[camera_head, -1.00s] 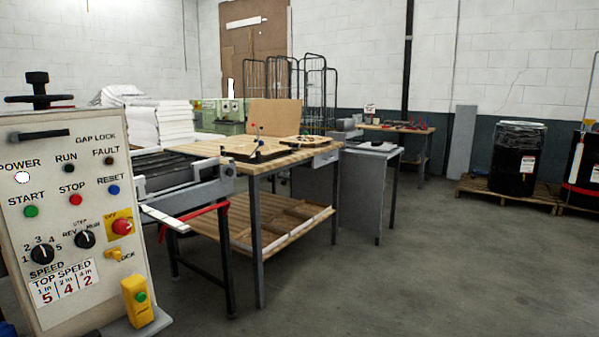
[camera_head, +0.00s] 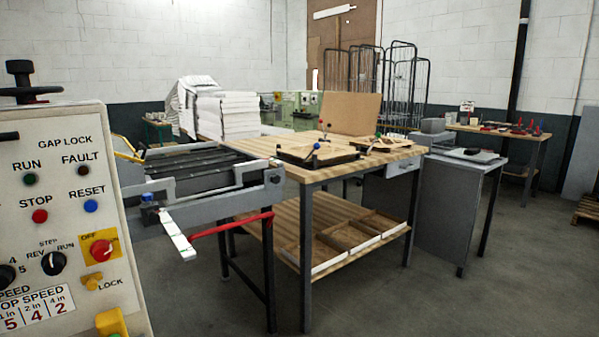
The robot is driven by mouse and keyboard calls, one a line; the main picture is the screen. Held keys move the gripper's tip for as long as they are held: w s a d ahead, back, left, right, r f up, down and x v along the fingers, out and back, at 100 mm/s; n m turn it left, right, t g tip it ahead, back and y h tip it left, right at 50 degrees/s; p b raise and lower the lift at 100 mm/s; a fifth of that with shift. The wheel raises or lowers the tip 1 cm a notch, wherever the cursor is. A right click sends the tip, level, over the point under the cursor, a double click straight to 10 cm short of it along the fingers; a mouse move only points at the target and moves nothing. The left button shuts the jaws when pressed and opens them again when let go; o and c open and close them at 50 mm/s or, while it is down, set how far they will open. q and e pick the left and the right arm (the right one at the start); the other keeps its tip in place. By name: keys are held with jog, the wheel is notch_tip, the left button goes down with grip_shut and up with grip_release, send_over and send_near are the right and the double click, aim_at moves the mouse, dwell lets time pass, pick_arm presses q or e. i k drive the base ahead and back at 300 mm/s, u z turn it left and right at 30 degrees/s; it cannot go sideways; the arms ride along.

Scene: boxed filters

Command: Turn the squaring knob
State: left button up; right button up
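No knob in view is labelled as the squaring knob, so I cannot tell which one it is. A machine with dark slats (camera_head: 185,170) and a grey side frame stands left of centre, with a small blue-topped knob (camera_head: 149,200) at its near left corner. A control panel (camera_head: 60,210) at the left carries a black selector knob (camera_head: 53,263) marked REV, STEP and RUN, and a red knob on yellow (camera_head: 102,250) marked OFF. A black handwheel (camera_head: 22,88) stands above the panel. Neither of my grippers is in view.
A wooden workbench (camera_head: 385,158) beside the machine holds a black-framed fixture (camera_head: 312,158) with ball-tipped levers and an upright brown board (camera_head: 348,113). A red bar (camera_head: 232,223) juts between machine and bench. White stacks (camera_head: 226,115) stand behind. Open grey floor (camera_head: 500,300) lies at the right.

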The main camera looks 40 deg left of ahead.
aim_at(275, 178)
jog(key=i, duration=2)
jog(key=u, duration=1.3)
